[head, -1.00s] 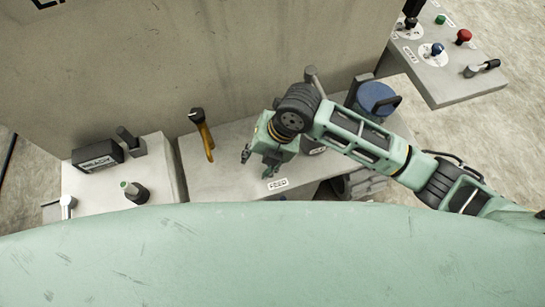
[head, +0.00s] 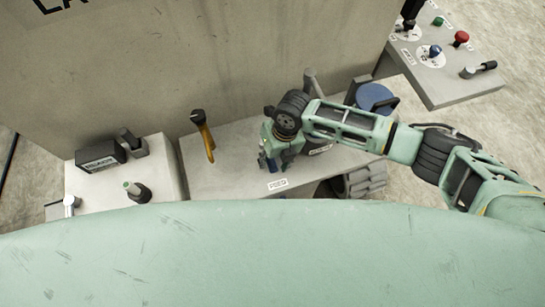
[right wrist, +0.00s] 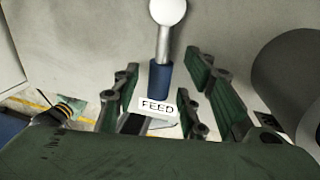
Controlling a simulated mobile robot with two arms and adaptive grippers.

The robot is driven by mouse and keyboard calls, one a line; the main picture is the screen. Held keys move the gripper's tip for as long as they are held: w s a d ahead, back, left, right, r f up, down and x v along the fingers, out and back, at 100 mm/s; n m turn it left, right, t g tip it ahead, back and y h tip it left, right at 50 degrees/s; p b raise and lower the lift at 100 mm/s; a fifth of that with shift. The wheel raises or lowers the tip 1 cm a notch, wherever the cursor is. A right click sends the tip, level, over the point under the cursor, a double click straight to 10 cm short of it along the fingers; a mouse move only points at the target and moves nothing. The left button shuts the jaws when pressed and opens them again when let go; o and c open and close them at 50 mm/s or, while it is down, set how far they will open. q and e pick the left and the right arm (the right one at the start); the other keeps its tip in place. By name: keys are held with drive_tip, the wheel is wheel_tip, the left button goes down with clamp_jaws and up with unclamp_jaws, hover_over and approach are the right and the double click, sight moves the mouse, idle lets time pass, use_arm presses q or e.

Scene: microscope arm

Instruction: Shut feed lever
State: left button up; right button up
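The feed lever (right wrist: 161,60) shows in the right wrist view with a pale round knob, a metal shaft and a blue sleeve at its lower end. The FEED label (right wrist: 157,107) is just below it; in the head view this label (head: 278,184) lies on the bench front. My right gripper (right wrist: 160,100) is open, with green fingers on either side of the lever and visible gaps. In the head view my right gripper (head: 270,163) is over the bench beside a bit of blue; the rest of the lever is hidden there. My left gripper is not in view.
A yellow lever with a black top (head: 206,138) stands left of my right gripper. A blue round cap (head: 374,97) is behind my right forearm. A control panel (head: 455,92) is at right, a block with a black box (head: 99,156) at left. A tall grey wall (head: 230,60) stands behind.

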drive_tip(key=shift+f, duration=0.1)
clamp_jaws()
idle(0.3)
